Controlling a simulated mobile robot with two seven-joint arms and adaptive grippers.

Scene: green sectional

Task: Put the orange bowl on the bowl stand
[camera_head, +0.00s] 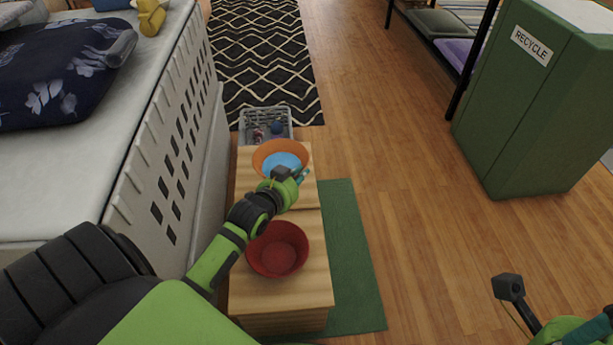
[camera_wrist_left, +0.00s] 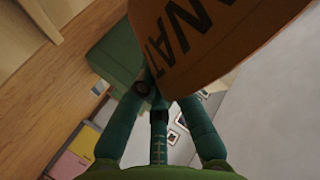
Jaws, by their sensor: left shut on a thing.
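The orange bowl (camera_head: 265,153), light blue inside, is at the far part of a low wooden stand (camera_head: 315,270), likely the bowl stand. I cannot tell whether it rests on the wood or hangs just above it. My left gripper (camera_head: 299,177) is shut on the bowl's near right rim. In the left wrist view the bowl's orange side (camera_wrist_left: 205,40) with black letters rises tilted between and above the fingers (camera_wrist_left: 160,105). My right gripper (camera_head: 603,318) is only partly in view at the lower right corner, its jaws unclear.
A red bowl (camera_head: 278,250) stands on the near part of the wood, beside my left forearm. A grey crate (camera_head: 246,123) with small items is behind. A white slatted bed or sofa (camera_head: 160,150) borders the left. A green recycle bin (camera_head: 530,110) stands right; open floor lies between.

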